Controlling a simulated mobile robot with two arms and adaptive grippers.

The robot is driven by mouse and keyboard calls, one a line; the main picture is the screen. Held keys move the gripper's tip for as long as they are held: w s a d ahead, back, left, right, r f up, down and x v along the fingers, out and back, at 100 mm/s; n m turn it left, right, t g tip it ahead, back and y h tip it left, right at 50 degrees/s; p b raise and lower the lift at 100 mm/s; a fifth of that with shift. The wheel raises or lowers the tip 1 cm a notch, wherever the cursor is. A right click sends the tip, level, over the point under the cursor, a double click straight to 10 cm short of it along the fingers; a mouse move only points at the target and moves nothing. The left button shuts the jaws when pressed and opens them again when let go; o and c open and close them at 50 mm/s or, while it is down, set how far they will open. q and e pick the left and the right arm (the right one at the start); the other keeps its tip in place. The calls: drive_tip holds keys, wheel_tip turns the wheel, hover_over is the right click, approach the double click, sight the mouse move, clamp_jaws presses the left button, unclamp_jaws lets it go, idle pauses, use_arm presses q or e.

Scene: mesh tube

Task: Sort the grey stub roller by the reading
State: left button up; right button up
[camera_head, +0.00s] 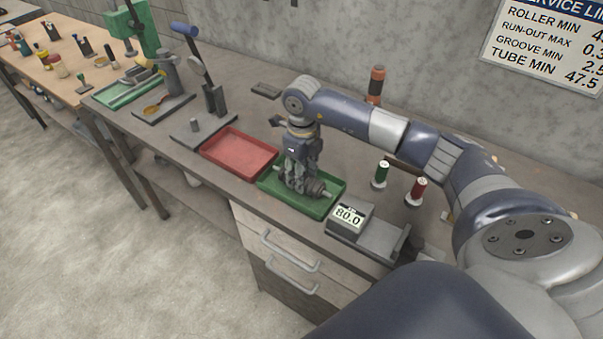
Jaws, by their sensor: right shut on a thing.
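My right gripper (302,188) points down over the green tray (340,183) at the bench's front edge. It is shut on the grey stub roller (318,187), whose ribbed grey end and short shaft show to the right of the fingers. The roller is low, at or just above the tray floor; I cannot tell if it touches. A grey measuring gauge (350,216) right of the tray reads 80.0. An empty red tray (240,152) lies left of the green one. My left gripper is out of view.
A lever press (205,125) stands left of the red tray. The wall sign (550,45) lists service limits, cut off at the right. An orange-and-black bottle (376,84) stands behind my arm.

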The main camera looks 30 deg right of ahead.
drive_tip(key=o, duration=1.4)
wheel_tip(320, 180, up, 19)
drive_tip(key=p, duration=0.5)
drive_tip(key=shift+d, duration=0.1)
